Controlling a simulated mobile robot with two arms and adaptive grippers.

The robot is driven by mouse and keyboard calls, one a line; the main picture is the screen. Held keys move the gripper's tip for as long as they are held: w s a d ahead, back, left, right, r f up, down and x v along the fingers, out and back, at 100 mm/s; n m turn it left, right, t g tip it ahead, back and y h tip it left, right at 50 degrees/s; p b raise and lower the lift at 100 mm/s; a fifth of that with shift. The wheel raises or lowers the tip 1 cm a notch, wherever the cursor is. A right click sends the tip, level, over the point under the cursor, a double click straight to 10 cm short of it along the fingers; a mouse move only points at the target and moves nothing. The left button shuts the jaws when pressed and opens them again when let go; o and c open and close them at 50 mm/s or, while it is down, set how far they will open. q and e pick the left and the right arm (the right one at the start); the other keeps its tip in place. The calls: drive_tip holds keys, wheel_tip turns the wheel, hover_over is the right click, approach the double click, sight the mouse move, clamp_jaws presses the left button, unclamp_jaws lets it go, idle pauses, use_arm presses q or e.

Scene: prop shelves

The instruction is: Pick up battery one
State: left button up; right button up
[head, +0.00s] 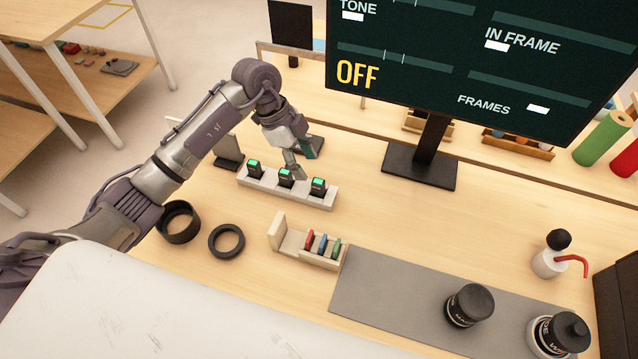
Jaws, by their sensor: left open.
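A pale charging strip (243,184) stands on the wooden bench and holds three dark batteries with lit green tops. They are a left battery (255,170), a middle battery (286,179) and a right battery (318,188). I cannot read which one is battery one. My left gripper (301,163) is open and empty, pointing down just behind and above the strip. Its fingers are close to the middle and right batteries; I cannot tell whether they touch. My right gripper is out of view.
A monitor (433,150) stands behind right. In front are a card holder (278,231) with coloured cards, a black ring (227,241) and a black cylinder (178,222). A grey mat (390,295) bears a dark lens-like cylinder (469,305). The bench right of the strip is clear.

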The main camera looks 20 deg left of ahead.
sight(317, 181)
use_arm(q)
drive_tip(key=x, duration=0.2)
drive_tip(key=shift+d+f, duration=0.25)
drive_tip(key=shift+f, duration=0.05)
drive_tip(key=shift+d+f, duration=0.1)
drive_tip(key=shift+f, duration=0.3)
drive_tip(key=shift+w+d+f+p, duration=0.2)
drive_tip(key=shift+f+p, duration=0.15)
drive_tip(key=shift+f, duration=0.25)
drive_tip(key=shift+w+d+f+p, duration=0.15)
drive_tip(key=shift+d+f+p, duration=0.15)
drive_tip(key=shift+f, duration=0.25)
drive_tip(key=shift+x, duration=1.1)
drive_tip(key=shift+w+f, duration=0.15)
drive_tip(key=shift+f, duration=0.2)
drive_tip(key=shift+c, duration=0.5)
clamp_jaws()
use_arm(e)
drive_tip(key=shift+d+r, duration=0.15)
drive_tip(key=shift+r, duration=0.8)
